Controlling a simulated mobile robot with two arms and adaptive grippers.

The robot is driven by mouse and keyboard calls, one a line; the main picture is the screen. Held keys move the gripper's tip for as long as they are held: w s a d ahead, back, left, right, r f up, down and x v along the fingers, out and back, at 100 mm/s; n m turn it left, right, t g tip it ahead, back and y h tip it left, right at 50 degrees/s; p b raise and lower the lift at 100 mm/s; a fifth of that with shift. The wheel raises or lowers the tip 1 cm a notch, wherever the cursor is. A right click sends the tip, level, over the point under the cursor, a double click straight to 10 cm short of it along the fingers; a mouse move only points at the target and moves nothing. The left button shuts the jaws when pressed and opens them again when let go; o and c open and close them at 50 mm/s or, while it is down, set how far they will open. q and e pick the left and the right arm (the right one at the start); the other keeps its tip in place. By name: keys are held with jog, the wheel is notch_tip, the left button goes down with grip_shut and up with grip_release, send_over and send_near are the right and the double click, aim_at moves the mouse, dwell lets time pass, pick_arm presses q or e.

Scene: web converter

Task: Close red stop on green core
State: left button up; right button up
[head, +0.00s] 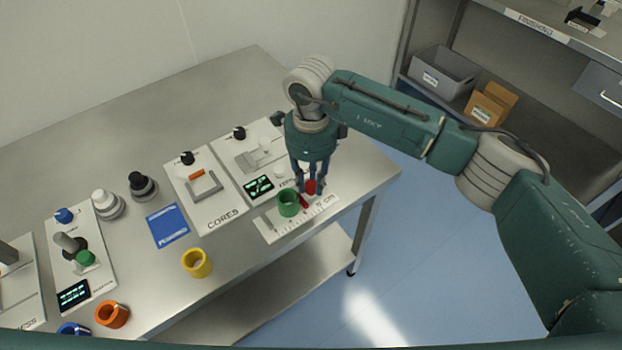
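The green core (289,204) is a short ring standing on a white ruler plate (326,205) near the table's right end. The red stop (311,187) is a small red piece at its right, with a thin red part (304,202) beside the core. My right gripper (311,188) points down over the red stop, its dark fingers around it. The fingers hide part of the stop, and I cannot tell whether they grip it. Whether the stop touches the core is also unclear. My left gripper is not in view.
A yellow core (197,263), an orange core (112,314) and a blue core (74,329) stand near the table's front edge. A CORES plate (222,213) and a small display (258,187) lie left of my gripper. A blue card (167,225) lies mid-table.

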jog(key=shift+s+a+f+b, duration=0.15)
jog(key=shift+s+a+b, duration=0.6)
jog(key=shift+a, duration=0.4)
jog(key=shift+s+a, duration=0.3)
jog(key=shift+r, duration=0.2)
jog(key=o, duration=0.6)
jog(key=shift+c, duration=0.2)
